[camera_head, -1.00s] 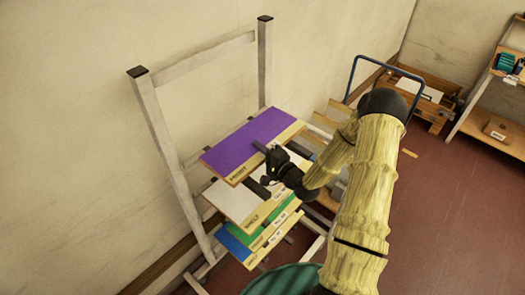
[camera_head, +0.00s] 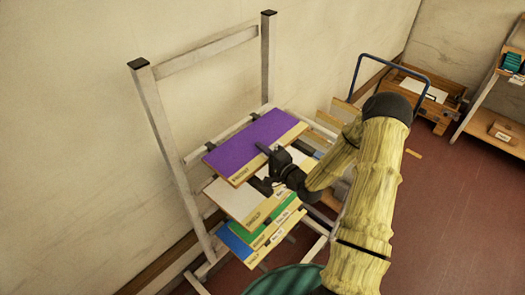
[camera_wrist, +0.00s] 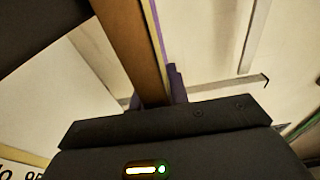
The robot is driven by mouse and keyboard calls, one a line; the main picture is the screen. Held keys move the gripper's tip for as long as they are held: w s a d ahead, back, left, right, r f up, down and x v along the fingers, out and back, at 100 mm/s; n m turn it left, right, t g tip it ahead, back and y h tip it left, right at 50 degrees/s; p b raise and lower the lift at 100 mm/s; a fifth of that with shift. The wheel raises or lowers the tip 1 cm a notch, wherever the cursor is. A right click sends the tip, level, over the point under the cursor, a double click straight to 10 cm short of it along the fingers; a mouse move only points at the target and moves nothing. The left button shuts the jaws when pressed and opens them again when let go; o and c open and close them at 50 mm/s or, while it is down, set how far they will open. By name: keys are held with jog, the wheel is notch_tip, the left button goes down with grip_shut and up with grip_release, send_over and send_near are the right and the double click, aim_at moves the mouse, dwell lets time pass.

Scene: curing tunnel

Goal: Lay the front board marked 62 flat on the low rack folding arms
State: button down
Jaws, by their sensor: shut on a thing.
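A purple-faced board (camera_head: 245,148) with a tan front edge is held by my gripper (camera_head: 272,155) at its right side. Printing on its front edge looks like a word, but I cannot read a 62. In the wrist view the board's brown edge (camera_wrist: 130,35) with a purple sliver stands between the fingers (camera_wrist: 155,98). The board is roughly level, above a white board (camera_head: 235,200) on the low rack (camera_head: 158,115). Black folding arms (camera_head: 210,145) show at the board's back edge. Whether the board touches any arm is hidden.
A green board (camera_head: 268,232) and a blue board (camera_head: 235,243) lie on lower levels, close beneath the white one. The wall is right behind the rack. A blue-handled cart (camera_head: 410,72) and a shelf unit (camera_head: 480,110) stand to the right, with open red floor before them.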

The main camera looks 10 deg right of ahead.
jog(key=shift+f, duration=0.3)
jog(key=c, duration=1.3)
grip_release()
jog(key=shift+f, duration=0.1)
jog(key=shift+b, duration=0.3)
jog(key=shift+s+d+f+b, duration=0.1)
jog(key=shift+s+d+b, duration=0.2)
jog(key=shift+s, duration=0.2)
jog(key=b+v, duration=0.1)
jog(key=v, duration=1.5)
jog(key=shift+s, duration=0.1)
